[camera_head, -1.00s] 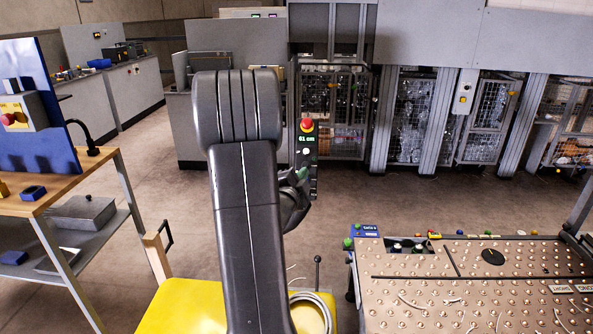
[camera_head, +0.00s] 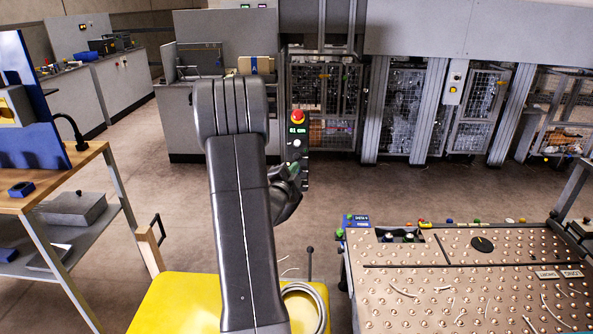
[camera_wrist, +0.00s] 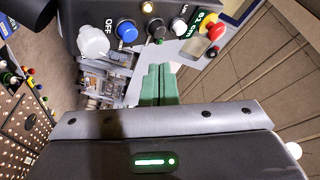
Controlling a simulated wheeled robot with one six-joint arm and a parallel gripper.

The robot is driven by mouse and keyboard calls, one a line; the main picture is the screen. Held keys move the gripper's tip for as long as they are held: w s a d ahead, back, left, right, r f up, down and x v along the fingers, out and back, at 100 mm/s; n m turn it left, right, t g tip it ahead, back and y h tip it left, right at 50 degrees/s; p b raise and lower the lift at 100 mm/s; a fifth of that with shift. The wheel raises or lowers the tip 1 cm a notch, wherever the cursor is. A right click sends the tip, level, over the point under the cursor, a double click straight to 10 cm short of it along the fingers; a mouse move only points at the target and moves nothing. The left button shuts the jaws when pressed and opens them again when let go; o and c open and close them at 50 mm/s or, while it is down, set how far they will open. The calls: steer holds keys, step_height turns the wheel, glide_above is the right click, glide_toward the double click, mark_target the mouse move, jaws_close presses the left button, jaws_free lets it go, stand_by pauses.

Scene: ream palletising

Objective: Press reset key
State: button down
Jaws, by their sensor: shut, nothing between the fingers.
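A dark control panel (camera_head: 295,150) stands upright beyond my arm, with a red stop button (camera_head: 297,116) on top and a green "61 cm" display (camera_head: 297,130). In the wrist view the panel shows a white knob (camera_wrist: 93,41), a blue button (camera_wrist: 127,31), a black button (camera_wrist: 158,29), a white button (camera_wrist: 180,27) and the red stop button (camera_wrist: 213,28). No reset label is readable. My gripper (camera_wrist: 158,84) has green fingers, shut and empty, with the tips just short of the button row. In the head view the gripper (camera_head: 292,170) is partly hidden by my arm.
A wooden-topped bench (camera_head: 75,178) with a blue board is at the left. Grey machines with mesh doors (camera_head: 325,100) line the back. The floor between is open.

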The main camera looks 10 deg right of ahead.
steer(key=shift+w+d+f+b, duration=0.15)
steer(key=shift+w+f+b, duration=0.35)
steer(key=shift+w+b, duration=0.1)
steer(key=shift+w+d+f+b, duration=0.15)
steer(key=shift+w+f+b, duration=0.35)
steer(key=shift+w, duration=0.1)
steer(key=shift+f, duration=0.15)
stand_by(1.1)
steer(key=shift+w+f+b, duration=0.15)
steer(key=shift+w+b, duration=0.15)
steer(key=shift+b, duration=0.3)
steer(key=shift+w+d+f+b, duration=0.1)
steer(key=shift+w+f+b, duration=0.25)
steer(key=shift+b, duration=0.1)
stand_by(0.3)
steer(key=shift+s+r, duration=0.15)
steer(key=shift+r, duration=0.05)
steer(key=shift+s+r, duration=0.45)
steer(key=shift+s, duration=0.1)
